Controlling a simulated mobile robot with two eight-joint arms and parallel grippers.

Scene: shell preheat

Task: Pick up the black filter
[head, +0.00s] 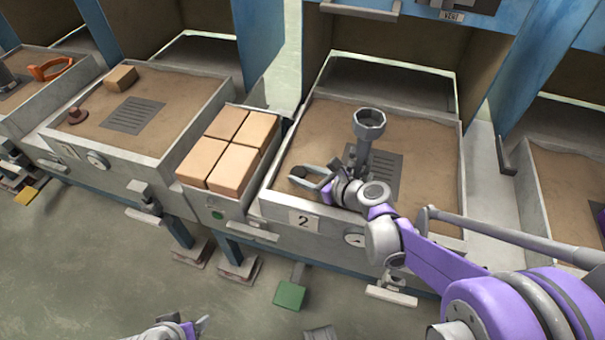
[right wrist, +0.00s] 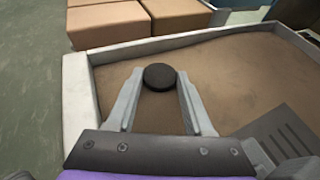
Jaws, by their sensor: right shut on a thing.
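The black filter (right wrist: 159,77) is a small dark round disc. In the right wrist view it sits between the fingertips of my right gripper, over brown sand near the corner of box 2. My right gripper (head: 303,176) is shut on it, with a finger on each side.
Orange-tan bricks (head: 236,167) fill a tray just left of box 2. A slotted grey plate (head: 384,170) lies in the sand behind my right wrist. Blue posts stand behind.

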